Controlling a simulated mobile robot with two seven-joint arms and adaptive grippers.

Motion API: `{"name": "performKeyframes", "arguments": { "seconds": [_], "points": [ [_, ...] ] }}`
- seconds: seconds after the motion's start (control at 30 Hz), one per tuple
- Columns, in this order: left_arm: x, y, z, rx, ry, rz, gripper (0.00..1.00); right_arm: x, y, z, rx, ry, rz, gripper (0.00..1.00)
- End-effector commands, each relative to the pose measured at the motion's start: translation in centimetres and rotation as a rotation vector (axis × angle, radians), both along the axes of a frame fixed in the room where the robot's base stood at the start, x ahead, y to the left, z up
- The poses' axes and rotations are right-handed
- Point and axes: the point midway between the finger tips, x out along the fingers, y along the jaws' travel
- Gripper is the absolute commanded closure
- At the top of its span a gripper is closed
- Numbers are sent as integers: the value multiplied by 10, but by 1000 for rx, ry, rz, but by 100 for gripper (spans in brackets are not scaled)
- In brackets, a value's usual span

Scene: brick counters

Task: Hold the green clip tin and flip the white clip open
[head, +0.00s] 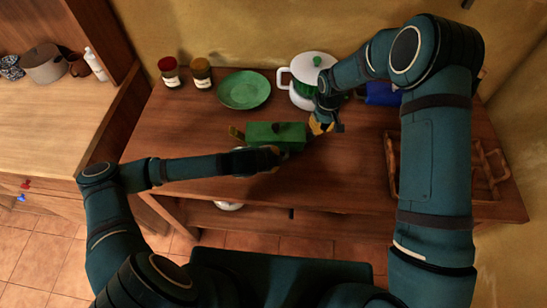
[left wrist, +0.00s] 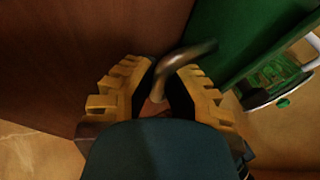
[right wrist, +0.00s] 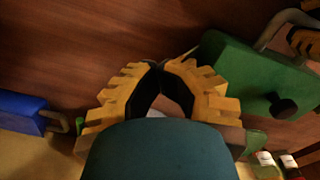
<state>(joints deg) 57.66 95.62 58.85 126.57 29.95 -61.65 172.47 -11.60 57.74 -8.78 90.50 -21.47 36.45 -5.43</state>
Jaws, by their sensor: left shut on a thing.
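The green clip tin (head: 268,134) stands on the brown counter in the head view. It fills the upper right of the left wrist view (left wrist: 235,40) and the right of the right wrist view (right wrist: 245,75), with a dark round knob. My left gripper (left wrist: 165,75) is shut on the tin's metal handle (left wrist: 187,57). My right gripper (head: 320,125) is at the tin's right end; its fingertips (right wrist: 160,66) meet close to the tin's edge. A thin pale sliver shows by those tips; I cannot tell if it is the white clip or whether it is gripped.
Behind the tin are a green plate (head: 244,90), a white pot (head: 303,97) and two jars (head: 170,73). A blue container (head: 382,94) is behind my right arm. A wooden tray (head: 489,165) is at right. The counter's left front is mostly clear.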

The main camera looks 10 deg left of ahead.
Motion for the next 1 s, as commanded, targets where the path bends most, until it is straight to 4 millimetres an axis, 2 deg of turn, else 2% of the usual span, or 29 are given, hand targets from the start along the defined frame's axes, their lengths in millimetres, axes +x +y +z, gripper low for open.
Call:
{"name": "performKeyframes", "arguments": {
  "seconds": [0.17,0.3,1.0],
  "points": [
    [-1,-1,-1,-2,1,-3,100,0,-4,-5,3,1,1,100],
    [-1,-1,-1,-2,1,-3,100,0,-3,-1,4,0,2,100],
    [0,0,0,1,1,0,100,0,1,63,2,-2,1,100]
  ]
}}
